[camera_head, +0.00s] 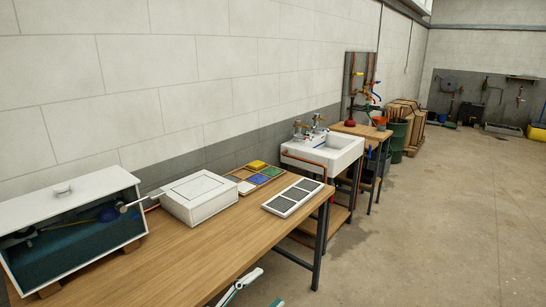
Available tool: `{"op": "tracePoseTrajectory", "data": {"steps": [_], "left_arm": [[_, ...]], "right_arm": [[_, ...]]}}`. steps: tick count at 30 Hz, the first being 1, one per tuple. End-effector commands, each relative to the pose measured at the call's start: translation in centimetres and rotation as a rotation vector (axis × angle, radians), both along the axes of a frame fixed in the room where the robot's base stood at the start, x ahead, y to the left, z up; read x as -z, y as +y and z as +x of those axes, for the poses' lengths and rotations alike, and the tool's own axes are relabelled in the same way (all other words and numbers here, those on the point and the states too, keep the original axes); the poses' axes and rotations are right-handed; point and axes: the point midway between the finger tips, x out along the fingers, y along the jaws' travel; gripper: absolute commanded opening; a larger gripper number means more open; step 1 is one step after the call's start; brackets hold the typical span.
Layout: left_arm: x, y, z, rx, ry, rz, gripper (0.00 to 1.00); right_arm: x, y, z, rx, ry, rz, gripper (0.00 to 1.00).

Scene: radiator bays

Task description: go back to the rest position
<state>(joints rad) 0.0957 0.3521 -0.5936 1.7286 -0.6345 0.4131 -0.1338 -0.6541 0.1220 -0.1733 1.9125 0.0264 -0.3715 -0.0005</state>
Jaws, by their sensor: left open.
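My left gripper (268,287) shows at the bottom edge of the head view, in front of the wooden workbench (180,262). Its pale fingers with teal parts are apart, and nothing shows between them. The picture's lower edge cuts off the rest of it. It is clear of the things on the bench top. My right gripper is not in view.
On the bench stand a white open-fronted tank (75,205) with a blue ball inside, a white box (198,199), a tray of coloured compartments (242,180) and a grey-panelled frame (292,197). A sink (335,153) stands beyond. The floor (430,230) at right is clear.

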Motion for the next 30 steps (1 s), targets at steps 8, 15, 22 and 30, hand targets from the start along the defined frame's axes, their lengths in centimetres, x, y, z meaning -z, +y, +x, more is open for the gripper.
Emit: {"op": "tracePoseTrajectory", "data": {"steps": [8, 15, 22, 30], "left_arm": [[13.0, 9.2, -3.2, -0.379, 0.53, -0.168, 0.53], [24.1, 16.3, -11.9, -0.637, 0.942, -0.232, 0.53], [28.9, 19.4, -18.2, -0.755, 1.146, -0.246, 0.53], [29.4, 19.7, -19.0, -0.77, 1.174, -0.25, 0.53]], "right_arm": [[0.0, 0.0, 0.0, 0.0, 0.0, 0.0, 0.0], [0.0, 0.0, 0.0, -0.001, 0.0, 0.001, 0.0], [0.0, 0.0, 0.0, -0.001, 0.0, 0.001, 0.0], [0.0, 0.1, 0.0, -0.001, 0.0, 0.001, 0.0]]}}
